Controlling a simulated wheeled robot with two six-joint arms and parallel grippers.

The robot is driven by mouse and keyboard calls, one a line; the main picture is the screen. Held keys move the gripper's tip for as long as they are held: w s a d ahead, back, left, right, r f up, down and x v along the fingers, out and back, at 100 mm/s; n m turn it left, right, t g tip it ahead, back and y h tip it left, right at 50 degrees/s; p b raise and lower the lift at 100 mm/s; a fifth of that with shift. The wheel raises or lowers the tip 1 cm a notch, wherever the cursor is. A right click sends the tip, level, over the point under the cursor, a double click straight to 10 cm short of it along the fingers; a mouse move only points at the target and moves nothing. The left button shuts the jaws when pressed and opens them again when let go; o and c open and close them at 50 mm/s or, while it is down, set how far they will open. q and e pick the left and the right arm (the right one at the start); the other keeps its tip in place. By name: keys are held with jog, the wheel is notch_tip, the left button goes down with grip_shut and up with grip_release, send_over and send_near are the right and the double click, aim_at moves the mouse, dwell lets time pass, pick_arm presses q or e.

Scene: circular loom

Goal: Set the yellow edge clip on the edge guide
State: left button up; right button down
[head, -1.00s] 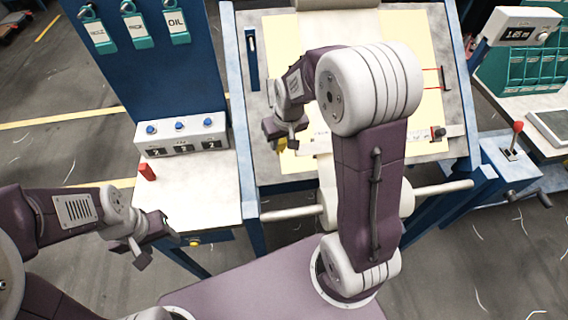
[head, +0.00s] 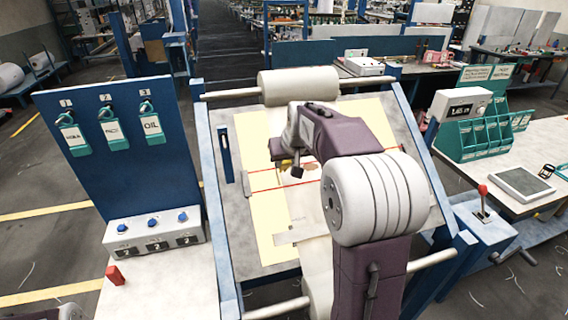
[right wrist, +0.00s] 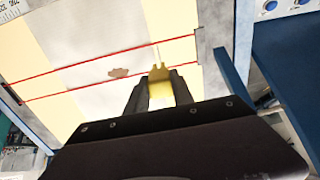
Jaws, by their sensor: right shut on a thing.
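My right gripper (head: 297,172) is over the upper middle of the sloped board, close to the red lines. In the right wrist view the right gripper (right wrist: 158,82) is shut on the yellow edge clip (right wrist: 160,90), whose pronged end points away from me. My left gripper is out of view.
White web runs down the yellow sheet (head: 255,225) under two red lines, from a roll (head: 298,86) at the top. A brown patch (right wrist: 118,72) shows on the web. A red-knobbed lever (head: 483,190) stands right.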

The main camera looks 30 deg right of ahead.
jog(key=b+x, duration=0.2)
jog(key=x, duration=0.4)
jog(key=shift+f, duration=0.15)
dwell(0.5)
jog(key=shift+x, duration=0.95)
jog(key=shift+w+d+f+b, duration=0.1)
jog(key=shift+w+f+b, duration=0.05)
jog(key=shift+f+b, duration=0.15)
jog(key=shift+w+d+f, duration=0.1)
jog(key=shift+w+f, duration=0.35)
jog(key=shift+f, duration=0.1)
jog(key=c, duration=1)
grip_release()
